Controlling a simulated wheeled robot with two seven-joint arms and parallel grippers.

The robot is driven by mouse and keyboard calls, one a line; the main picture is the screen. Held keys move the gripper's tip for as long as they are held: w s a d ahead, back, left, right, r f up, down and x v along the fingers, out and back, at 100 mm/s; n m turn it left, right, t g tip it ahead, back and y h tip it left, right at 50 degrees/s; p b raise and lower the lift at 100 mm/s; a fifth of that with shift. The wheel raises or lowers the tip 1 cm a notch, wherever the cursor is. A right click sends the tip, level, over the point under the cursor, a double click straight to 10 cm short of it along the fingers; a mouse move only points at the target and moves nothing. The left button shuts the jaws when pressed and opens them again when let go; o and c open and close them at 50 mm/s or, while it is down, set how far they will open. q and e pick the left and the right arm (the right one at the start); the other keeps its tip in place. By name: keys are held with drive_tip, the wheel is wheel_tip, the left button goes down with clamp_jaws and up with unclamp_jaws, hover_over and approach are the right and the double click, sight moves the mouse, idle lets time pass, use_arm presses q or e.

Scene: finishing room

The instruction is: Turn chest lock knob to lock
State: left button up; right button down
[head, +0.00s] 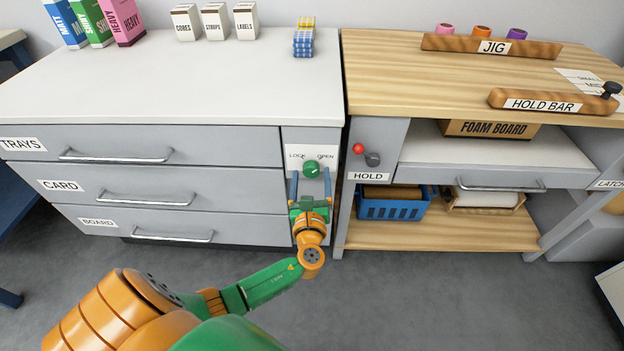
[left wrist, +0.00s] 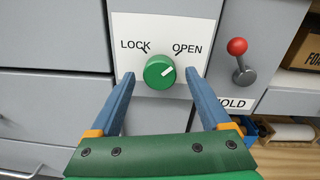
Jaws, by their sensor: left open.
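The chest (head: 160,185) is grey with three labelled drawers, TRAYS, CARD and BOARD. Its green lock knob (head: 312,168) sits on a white plate marked LOCK at left and OPEN at right. In the left wrist view the knob (left wrist: 160,71) has a white pointer mark turned up and right, toward OPEN. My left gripper (head: 311,180) is open just in front of the knob. Its blue fingers reach to either side of and below the knob in the left wrist view (left wrist: 161,82), with gaps showing. My right gripper is not in view.
Right of the chest stands a wooden-topped bench (head: 420,75) with a HOLD lever (head: 371,158) with a red ball, close to the knob plate. A blue basket (head: 390,208) sits on its lower shelf. Drawer handles (head: 115,156) stick out at left. The floor in front is clear.

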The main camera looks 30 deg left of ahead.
use_arm(q)
drive_tip(key=shift+c, duration=0.4)
clamp_jaws()
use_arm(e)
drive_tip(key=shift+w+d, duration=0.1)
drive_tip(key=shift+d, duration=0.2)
